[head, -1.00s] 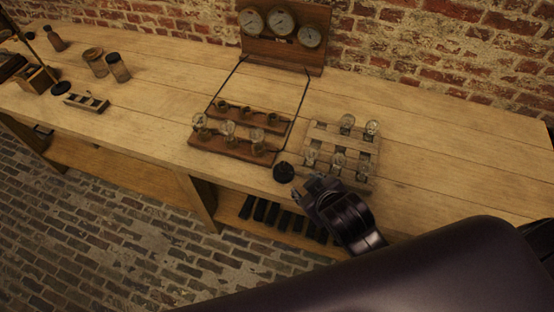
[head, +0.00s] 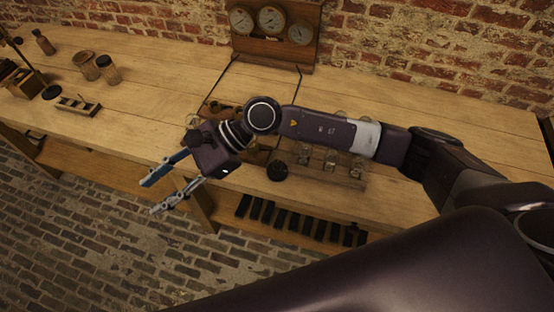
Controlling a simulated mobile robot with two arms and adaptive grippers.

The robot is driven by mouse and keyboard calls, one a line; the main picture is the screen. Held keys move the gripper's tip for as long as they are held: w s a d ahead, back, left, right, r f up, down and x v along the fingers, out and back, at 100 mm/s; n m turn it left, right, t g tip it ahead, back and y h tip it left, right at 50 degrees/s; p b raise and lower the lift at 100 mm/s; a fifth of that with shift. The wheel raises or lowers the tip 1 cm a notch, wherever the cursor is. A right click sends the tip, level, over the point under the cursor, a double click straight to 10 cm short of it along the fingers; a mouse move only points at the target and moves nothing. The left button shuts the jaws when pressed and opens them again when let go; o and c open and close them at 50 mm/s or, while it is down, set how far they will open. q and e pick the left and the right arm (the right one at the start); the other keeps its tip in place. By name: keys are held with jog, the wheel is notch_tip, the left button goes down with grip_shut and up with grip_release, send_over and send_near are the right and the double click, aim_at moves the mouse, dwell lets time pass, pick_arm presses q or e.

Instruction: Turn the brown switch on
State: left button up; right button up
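A small round dark piece (head: 277,171) sits near the front edge of the bench, below the wired lamp board; it may be the brown switch, but its colour and on or off position are too small to tell. My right arm reaches across from the right, over the lamp boards. My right gripper (head: 155,197) is open and empty, its two fingers spread and pointing down left, in front of the bench's front edge and left of the dark piece. My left gripper is not in view.
A wooden panel with three dials (head: 270,47) stands against the brick wall. My arm partly hides the lamp board (head: 213,108) and a bulb rack (head: 340,177). Jars (head: 107,69) stand at left. Dark bars (head: 300,222) lie on the lower shelf. The right bench top is clear.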

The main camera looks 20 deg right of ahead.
jog(key=w+d+f+n+h, duration=0.3)
jog(key=d+f+h, duration=0.1)
jog(key=d+f, duration=0.15)
jog(key=n+t+h, duration=0.2)
jog(key=h, duration=0.7)
send_over(277, 163)
notch_tip(277, 163, down, 4)
jog(key=shift+r, duration=0.15)
jog(key=shift+d+f+p, duration=0.15)
jog(key=shift+f+p, duration=0.1)
jog(key=shift+p, duration=0.05)
notch_tip(277, 163, down, 6)
jog(key=shift+f+p, duration=0.1)
jog(key=shift+p, duration=0.9)
jog(key=shift+f, duration=0.5)
grip_shut()
